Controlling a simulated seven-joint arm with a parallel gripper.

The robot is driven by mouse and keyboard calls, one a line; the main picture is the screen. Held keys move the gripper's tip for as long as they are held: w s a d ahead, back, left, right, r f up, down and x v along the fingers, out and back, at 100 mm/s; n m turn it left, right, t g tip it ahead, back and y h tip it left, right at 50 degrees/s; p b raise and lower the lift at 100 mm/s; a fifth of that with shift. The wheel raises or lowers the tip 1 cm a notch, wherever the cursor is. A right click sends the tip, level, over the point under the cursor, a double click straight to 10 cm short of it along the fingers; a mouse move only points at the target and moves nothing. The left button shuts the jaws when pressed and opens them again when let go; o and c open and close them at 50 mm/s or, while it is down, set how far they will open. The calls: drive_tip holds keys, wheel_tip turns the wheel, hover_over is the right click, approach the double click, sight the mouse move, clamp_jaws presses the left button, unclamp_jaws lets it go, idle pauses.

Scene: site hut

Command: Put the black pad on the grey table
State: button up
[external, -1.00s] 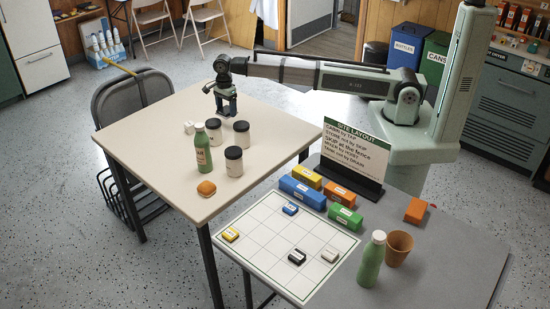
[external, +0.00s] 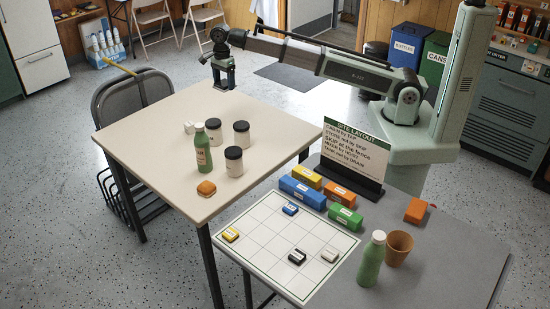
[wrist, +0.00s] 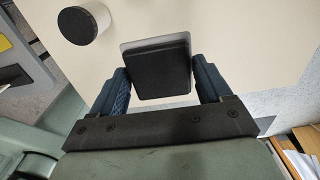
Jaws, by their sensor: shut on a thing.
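My gripper (external: 224,86) is up over the far edge of the pale table (external: 170,130) in the external view. In the wrist view my gripper (wrist: 160,88) is shut on the black pad (wrist: 160,68), a dark square block with a lighter grey edge, between its two blue fingers. In the external view the pad is too small and dark to tell from the fingers. The grey table (external: 450,250) stands at the front right, well away from my gripper.
The grey table holds a grid board (external: 270,241), coloured blocks, a sign (external: 352,155), a green bottle (external: 372,260) and a brown cup (external: 398,247). Its front right is clear.

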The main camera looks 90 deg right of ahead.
sight(224, 84)
wheel_tip(224, 84, up, 3)
drive_tip(key=shift+r, duration=0.15)
drive_tip(key=shift+a+r, duration=0.1)
drive_tip(key=shift+a, duration=0.65)
drive_tip(key=s+a+n, duration=0.3)
drive_tip(key=a+n, duration=0.1)
drive_tip(key=a, duration=0.7)
drive_tip(key=s+a+n, duration=0.2)
drive_tip(key=a+n, duration=0.2)
drive_tip(key=a, duration=0.8)
drive_tip(key=s+a+n, duration=0.3)
drive_tip(key=a+n, duration=0.1)
drive_tip(key=a, duration=0.7)
drive_tip(key=s+a+n, duration=1)
drive_tip(key=s+a, duration=0.7)
drive_tip(key=a, duration=0.3)
drive_tip(key=s+a+n, duration=0.4)
drive_tip(key=s+n, duration=0.1)
drive_tip(key=s, duration=0.6)
drive_tip(key=s+a+n, duration=0.4)
drive_tip(key=s, duration=0.6)
drive_tip(key=s+a+n, duration=0.4)
drive_tip(key=s+n, duration=0.1)
drive_tip(key=s, duration=0.6)
drive_tip(key=shift+w+a+f, duration=0.1)
drive_tip(key=shift+f, duration=5.7)
drive_tip(key=shift+w+a+f, duration=0.1)
drive_tip(key=shift+f, duration=5.65)
